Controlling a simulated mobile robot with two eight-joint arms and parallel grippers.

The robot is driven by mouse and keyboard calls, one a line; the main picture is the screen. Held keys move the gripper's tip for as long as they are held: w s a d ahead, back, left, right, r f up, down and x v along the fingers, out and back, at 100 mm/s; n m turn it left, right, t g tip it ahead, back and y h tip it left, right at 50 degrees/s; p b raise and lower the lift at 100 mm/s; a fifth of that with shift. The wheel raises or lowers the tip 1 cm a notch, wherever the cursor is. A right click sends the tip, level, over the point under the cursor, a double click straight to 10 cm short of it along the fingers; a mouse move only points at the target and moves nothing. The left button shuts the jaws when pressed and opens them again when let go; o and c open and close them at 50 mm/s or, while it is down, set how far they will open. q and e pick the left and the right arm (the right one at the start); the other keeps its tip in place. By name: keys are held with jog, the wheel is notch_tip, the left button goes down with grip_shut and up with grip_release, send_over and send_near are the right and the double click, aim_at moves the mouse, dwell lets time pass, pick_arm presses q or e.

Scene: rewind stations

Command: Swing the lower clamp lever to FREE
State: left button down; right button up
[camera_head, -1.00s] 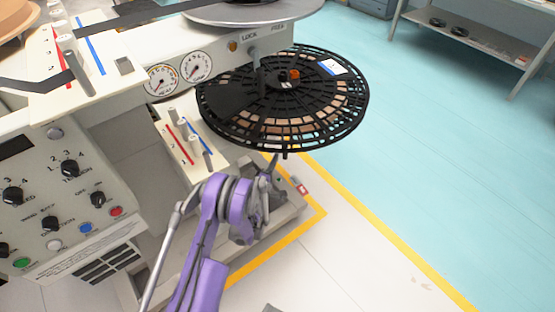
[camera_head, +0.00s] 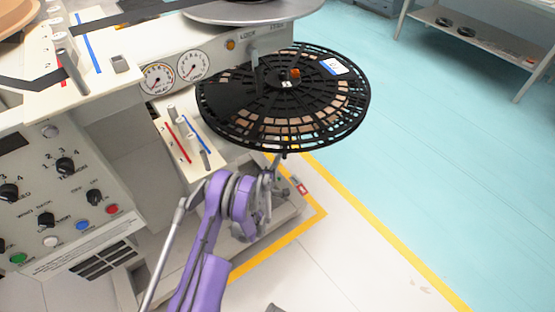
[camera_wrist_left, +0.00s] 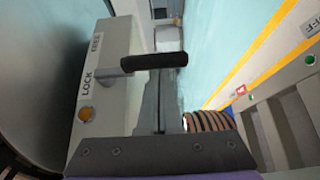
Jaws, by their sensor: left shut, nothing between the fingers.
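The lower clamp lever (camera_wrist_left: 155,62) has a black grip and a grey base on a pale panel (camera_wrist_left: 109,110). In the left wrist view the labels LOCK and FREE run along the panel beside its base; I cannot tell exactly which one it points to. It also shows in the head view (camera_head: 255,62), above the reel. My left gripper (camera_wrist_left: 160,85) is shut and empty, its fingers reaching up to just beneath the grip; whether they touch it is unclear. In the head view the black reel hides its fingertips. My right gripper is not in view.
The slotted black reel (camera_head: 215,112) sticks out below the panel, above my left wrist. Two gauges (camera_head: 158,78) and a knob panel (camera_head: 60,195) are at left. Another disc (camera_head: 240,12) lies above.

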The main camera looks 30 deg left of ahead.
aim_at(285, 156)
pick_arm(q)
jog(key=shift+w+d+f, duration=0.1)
jog(key=shift+w+f, duration=0.05)
jog(key=shift+w, duration=0.1)
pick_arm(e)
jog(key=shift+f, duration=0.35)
pick_arm(q)
jog(key=w+b, duration=0.1)
jog(key=w+d+f+b, duration=0.1)
jog(key=shift+w, duration=0.3)
jog(key=w+d+r+t+b, duration=0.1)
jog(key=w+d+r+b, duration=0.1)
jog(key=w, duration=0.4)
jog(key=shift+w+d+r+n, duration=0.4)
jog(key=shift+d+r, duration=0.05)
jog(key=shift+r, duration=0.15)
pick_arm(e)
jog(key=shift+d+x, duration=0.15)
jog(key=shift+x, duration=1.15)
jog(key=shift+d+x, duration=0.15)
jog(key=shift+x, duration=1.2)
pick_arm(q)
jog(key=shift+w, duration=0.1)
jog(key=shift+b, duration=0.3)
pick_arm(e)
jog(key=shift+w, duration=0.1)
